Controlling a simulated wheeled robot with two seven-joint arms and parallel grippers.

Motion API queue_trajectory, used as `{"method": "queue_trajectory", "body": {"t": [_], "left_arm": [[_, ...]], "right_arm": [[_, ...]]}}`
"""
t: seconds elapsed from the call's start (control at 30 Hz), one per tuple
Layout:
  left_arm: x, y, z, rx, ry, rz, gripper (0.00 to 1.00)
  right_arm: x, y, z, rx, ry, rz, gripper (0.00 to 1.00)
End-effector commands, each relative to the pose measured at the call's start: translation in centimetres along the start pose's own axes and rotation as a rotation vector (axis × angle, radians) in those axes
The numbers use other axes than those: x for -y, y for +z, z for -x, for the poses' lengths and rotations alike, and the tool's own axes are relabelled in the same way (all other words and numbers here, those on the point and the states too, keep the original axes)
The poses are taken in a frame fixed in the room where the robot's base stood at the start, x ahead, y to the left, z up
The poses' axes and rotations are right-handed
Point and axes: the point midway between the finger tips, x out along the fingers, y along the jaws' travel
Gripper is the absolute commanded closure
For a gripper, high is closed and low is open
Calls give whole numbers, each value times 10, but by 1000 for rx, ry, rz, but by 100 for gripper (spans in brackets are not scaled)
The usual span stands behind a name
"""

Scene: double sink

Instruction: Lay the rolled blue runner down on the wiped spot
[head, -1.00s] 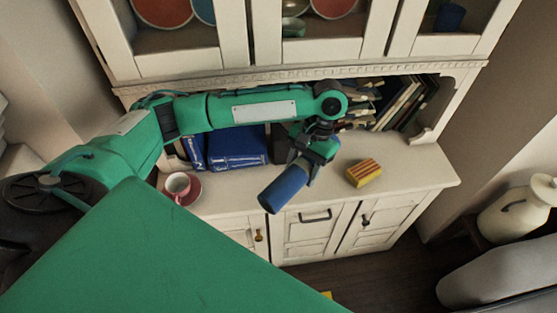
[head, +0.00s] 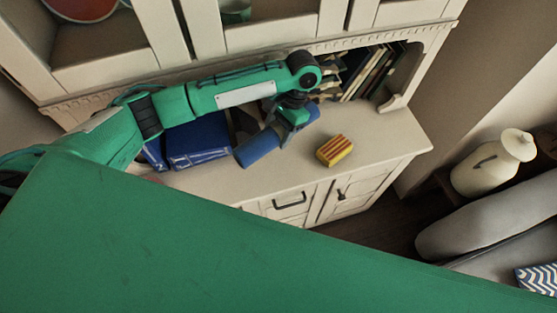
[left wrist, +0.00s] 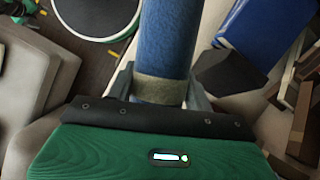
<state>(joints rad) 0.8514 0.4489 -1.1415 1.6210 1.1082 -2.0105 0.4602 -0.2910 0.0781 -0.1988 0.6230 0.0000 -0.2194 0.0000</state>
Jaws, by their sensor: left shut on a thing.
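The rolled blue runner (head: 258,149) is in my left gripper (head: 290,122), over the cabinet's counter in the head view. It lies crosswise, its near end toward the lower left. I cannot tell whether it touches the counter. The left wrist view shows the blue roll (left wrist: 168,38) with a beige band, between the two fingers of the left gripper (left wrist: 160,90), shut on it. The counter (head: 235,187) is pale; no wiped spot stands out on it. My right gripper is not in view.
A red-and-yellow striped block (head: 335,150) sits on the counter to the right of the runner. Blue books (head: 200,142) lie at the left, and more books (head: 368,75) stand in the shelf at the back. The counter between block and right edge is clear.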

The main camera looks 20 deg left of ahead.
Motion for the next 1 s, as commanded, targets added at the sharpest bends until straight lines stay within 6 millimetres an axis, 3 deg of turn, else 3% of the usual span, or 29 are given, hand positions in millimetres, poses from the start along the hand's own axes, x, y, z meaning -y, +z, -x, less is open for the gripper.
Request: {"method": "queue_trajectory", "body": {"t": [0.2, 0.4, 0.63, 1.0], "left_arm": [[-2, -20, -53, 4, 7, 1, 77], [-1, -39, -99, 5, 5, 4, 77], [0, -52, -128, 2, 1, 3, 77], [0, -68, -166, 1, 0, 3, 77]], "right_arm": [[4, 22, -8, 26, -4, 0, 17], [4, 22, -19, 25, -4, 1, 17], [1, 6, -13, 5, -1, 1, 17], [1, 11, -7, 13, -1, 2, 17]]}}
